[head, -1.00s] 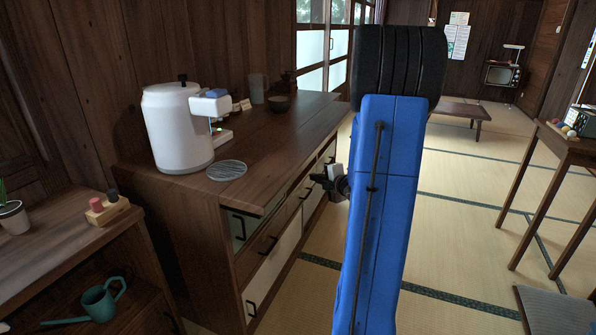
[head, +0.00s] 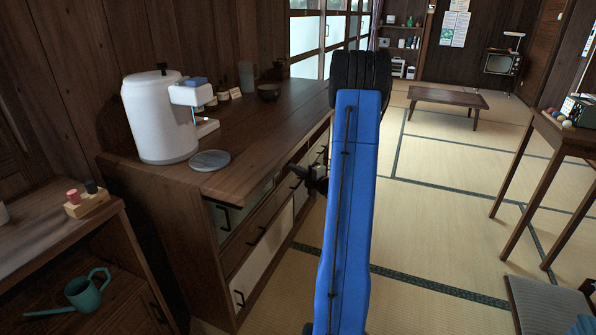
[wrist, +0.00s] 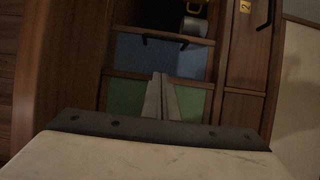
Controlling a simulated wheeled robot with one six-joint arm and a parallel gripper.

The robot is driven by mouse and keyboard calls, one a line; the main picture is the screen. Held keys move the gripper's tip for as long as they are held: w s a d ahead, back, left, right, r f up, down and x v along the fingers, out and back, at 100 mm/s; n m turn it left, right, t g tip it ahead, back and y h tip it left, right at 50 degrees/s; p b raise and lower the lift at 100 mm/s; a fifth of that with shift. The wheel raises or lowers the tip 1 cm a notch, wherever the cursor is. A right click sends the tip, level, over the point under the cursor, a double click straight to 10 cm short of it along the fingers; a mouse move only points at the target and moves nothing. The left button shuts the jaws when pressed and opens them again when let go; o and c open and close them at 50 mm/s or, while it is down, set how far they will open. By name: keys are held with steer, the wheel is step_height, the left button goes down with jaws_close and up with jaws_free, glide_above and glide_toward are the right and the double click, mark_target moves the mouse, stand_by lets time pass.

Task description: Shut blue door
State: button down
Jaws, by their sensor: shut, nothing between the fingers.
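The blue panel (wrist: 160,55), likely the blue door, shows in the wrist view with dark handles near its top edge. I cannot tell how far open it stands. Green panels (wrist: 125,96) lie below it. My gripper (wrist: 160,98) is shut and empty, its pale fingers together in front of the green panels, just below the blue one; contact cannot be told. In the head view my gripper (head: 317,180) is a dark shape beside the front of the wooden cabinet (head: 262,150); my blue arm hides part of the scene. No blue door is clear there.
A white dispenser (head: 158,118) and a grey disc (head: 210,160) stand on the cabinet top. A low shelf with a green watering can (head: 86,292) is at left. A side table (head: 570,140) stands at right. Open tatami (head: 440,210) lies between.

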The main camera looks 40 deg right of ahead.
steer(key=w+d, duration=0.4)
steer(key=w, duration=0.3)
steer(key=shift+d, duration=0.15)
stand_by(0.3)
